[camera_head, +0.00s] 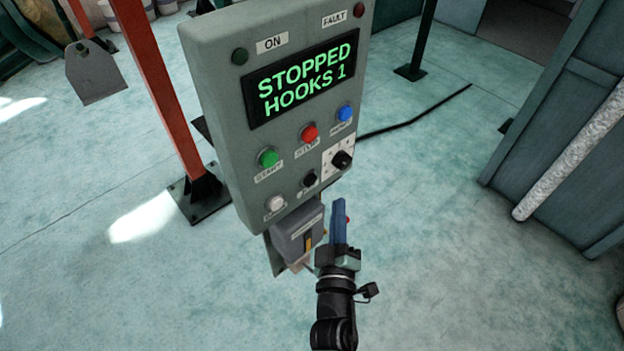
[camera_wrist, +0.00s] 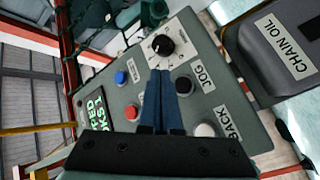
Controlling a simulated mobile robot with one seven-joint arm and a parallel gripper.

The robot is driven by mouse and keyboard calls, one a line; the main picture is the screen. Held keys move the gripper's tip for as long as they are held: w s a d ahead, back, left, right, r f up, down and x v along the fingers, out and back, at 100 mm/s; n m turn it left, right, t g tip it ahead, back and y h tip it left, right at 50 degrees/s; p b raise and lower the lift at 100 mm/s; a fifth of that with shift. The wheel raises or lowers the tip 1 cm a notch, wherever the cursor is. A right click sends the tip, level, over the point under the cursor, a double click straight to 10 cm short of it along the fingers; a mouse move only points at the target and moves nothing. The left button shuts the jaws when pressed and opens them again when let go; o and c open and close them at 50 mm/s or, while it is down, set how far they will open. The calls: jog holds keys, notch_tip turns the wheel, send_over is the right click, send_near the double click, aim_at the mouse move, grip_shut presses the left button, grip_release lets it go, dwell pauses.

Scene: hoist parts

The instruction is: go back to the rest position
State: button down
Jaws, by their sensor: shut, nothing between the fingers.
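My gripper (camera_head: 340,222) is shut and empty, its blue fingers pointing up just in front of the lower right part of the grey control panel (camera_head: 222,130). In the wrist view my gripper (camera_wrist: 160,74) shows with its fingers together, over the panel between the red button and the black JOG button (camera_wrist: 184,86). I cannot tell whether the fingertips touch the panel. The panel's screen (camera_head: 304,80) reads STOPPED, HOOKS 1. Green (camera_head: 268,158), red (camera_head: 309,132) and blue (camera_head: 344,113) buttons and a black knob (camera_head: 341,160) sit below it.
A box labelled CHAIN OIL (camera_wrist: 285,45) stands beside the panel, close to my gripper. A red post (camera_head: 160,90) stands left of the panel. A cabinet with a pale pipe (camera_head: 570,160) stands at the right. The floor (camera_head: 450,210) between is mostly clear.

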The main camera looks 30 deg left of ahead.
dwell(0.6)
jog(key=w+d+r+m+t+h+b, duration=0.1)
jog(key=w+d+r+m+t+h, duration=0.2)
jog(key=r, duration=0.8)
jog(key=w+d+r+m+t+h, duration=0.15)
jog(key=d+r+m, duration=0.25)
jog(key=r, duration=0.7)
jog(key=w+d+r+m+t+h+b, duration=0.1)
jog(key=d+r+m+t+h, duration=0.2)
jog(key=r, duration=0.9)
jog(key=s+d+r+m+t+b, duration=0.1)
jog(key=s+d+r+m, duration=0.1)
jog(key=s+r, duration=0.6)
jog(key=s+d+r+m+t, duration=0.1)
jog(key=s+d+r+m, duration=0.1)
jog(key=s+r, duration=0.6)
notch_tip(320, 180, up, 4)
jog(key=shift+d+r+m+t+b, duration=0.25)
jog(key=shift+d+m+t+b, duration=0.05)
jog(key=shift+d+t+b, duration=0.05)
